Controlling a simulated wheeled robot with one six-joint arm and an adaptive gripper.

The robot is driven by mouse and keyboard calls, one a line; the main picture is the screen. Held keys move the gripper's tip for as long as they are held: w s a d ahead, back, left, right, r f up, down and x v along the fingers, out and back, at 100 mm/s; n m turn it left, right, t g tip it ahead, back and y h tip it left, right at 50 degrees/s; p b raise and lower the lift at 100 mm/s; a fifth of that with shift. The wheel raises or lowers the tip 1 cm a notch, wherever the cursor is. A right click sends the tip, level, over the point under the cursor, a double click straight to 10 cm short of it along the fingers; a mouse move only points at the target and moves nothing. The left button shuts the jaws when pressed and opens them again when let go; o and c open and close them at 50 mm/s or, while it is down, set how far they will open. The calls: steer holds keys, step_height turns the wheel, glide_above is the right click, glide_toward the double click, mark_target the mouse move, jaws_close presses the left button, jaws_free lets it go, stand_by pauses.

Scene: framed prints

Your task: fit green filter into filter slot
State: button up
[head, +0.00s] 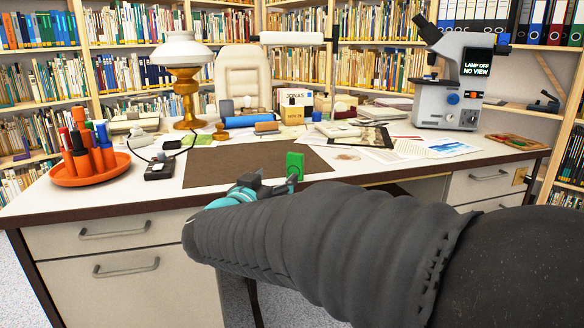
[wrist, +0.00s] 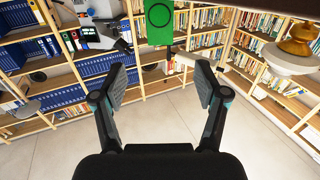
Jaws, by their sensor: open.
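The green filter (head: 294,163) is a small upright green plate just beyond my gripper, over the front part of the desk in the head view. In the wrist view the green filter (wrist: 156,24) has a dark circle on its face and is cut off by the top edge. My gripper (head: 268,184) is open. In the wrist view its two fingers (wrist: 159,75) are wide apart with nothing between them, and the filter lies ahead of them. The microscope (head: 462,80) stands at the desk's right, its screen reading "LAMP OFF NO VIEW". I cannot make out the filter slot.
A brown mat (head: 235,165) lies in the desk's middle. An orange tray of bottles (head: 90,172) and a lamp (head: 184,75) stand left.

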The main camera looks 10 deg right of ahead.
mark_target(293, 161)
steer(key=b+x, duration=0.1)
steer(key=x, duration=1.1)
steer(key=shift+w+d+f, duration=0.1)
steer(key=shift+w, duration=0.2)
steer(key=c, duration=1.3)
